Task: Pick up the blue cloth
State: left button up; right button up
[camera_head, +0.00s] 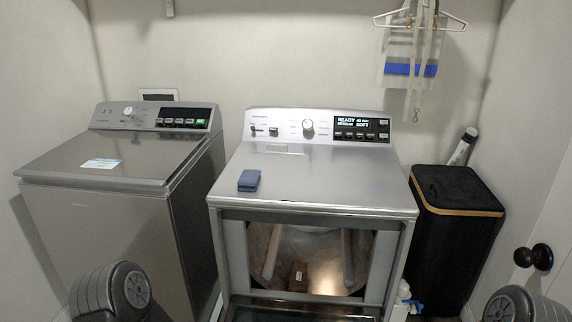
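The blue cloth (249,180) is a small folded blue-grey bundle. It lies on the top of the right-hand machine (330,190), left of the middle. Nothing touches or covers it. Parts of my two arms show at the bottom left and bottom right corners, well away from the cloth. Neither of my grippers can be seen in the head view.
A closed top-load washer (120,165) stands at left. A black hamper (456,191) stands at right, near a door knob (541,257). The rest of the right-hand machine's top is clear.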

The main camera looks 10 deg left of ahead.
aim_at(248, 181)
jog(key=i+j+z, duration=0.7)
jog(key=i+j, duration=0.1)
